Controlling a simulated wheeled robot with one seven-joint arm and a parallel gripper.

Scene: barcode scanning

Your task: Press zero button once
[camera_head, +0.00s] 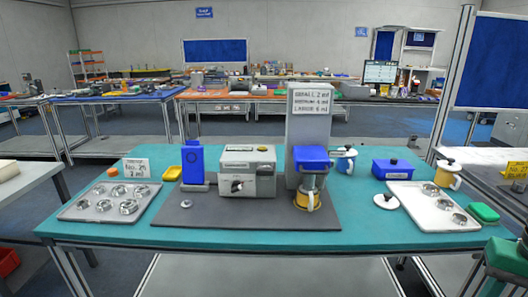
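No button marked zero can be made out at this size. On the teal table (110,229), a grey box-shaped device (262,182) with a dark round knob on its front stands in the middle. To its right is a tall grey machine (307,128) with a blue part (311,153) and a yellow cup (307,200) under it. A blue upright device (193,164) stands to the left of the grey box. My gripper does not show in this view.
A grey tray (80,212) with metal cups lies at the left. A white tray (410,196) with metal cups and a blue box (392,169) are at the right. A dark mat (240,216) lies under the devices. The table's front strip is clear.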

